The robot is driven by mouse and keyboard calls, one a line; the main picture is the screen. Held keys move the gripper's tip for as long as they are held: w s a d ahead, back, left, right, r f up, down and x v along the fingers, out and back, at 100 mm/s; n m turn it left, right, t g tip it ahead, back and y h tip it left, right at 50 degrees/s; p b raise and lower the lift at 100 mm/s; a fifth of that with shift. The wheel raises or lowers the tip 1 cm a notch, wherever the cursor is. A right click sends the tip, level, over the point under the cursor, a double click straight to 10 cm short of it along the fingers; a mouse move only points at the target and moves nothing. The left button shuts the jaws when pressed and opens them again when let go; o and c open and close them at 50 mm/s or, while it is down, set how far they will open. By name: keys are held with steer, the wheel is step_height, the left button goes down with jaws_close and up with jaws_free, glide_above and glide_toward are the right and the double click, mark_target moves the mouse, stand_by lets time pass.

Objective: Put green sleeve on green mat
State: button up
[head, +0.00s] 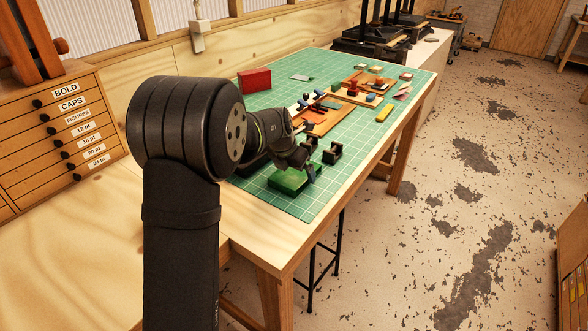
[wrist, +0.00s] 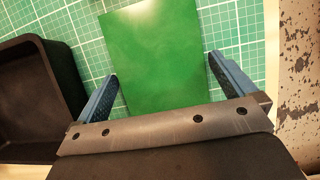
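A plain green rectangular piece (head: 288,180) lies on the gridded green cutting mat (head: 305,205), near its front edge. In the wrist view this green piece (wrist: 155,55) is flat-faced with a bright glare at its top. I cannot tell for certain if it is the sleeve or a small mat. My gripper (wrist: 162,68) is open, with its blue fingers on either side of the green piece and its near end hidden by the gripper body. The left finger is very close to its edge; I cannot tell if they touch. No other green sleeve is clear in view.
A black open tray (wrist: 35,95) stands left of my gripper. Dark holders (head: 332,153) sit just beyond it. Wooden boards with small parts (head: 322,118), a red box (head: 254,80) and a yellow piece (head: 384,113) lie farther back. The mat's front right corner is clear.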

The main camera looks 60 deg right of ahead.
mark_target(294, 172)
steer(key=v, duration=1.2)
steer(key=shift+r, duration=0.1)
steer(key=x, duration=1.2)
step_height(294, 172, up, 2)
steer(key=shift+r, duration=0.8)
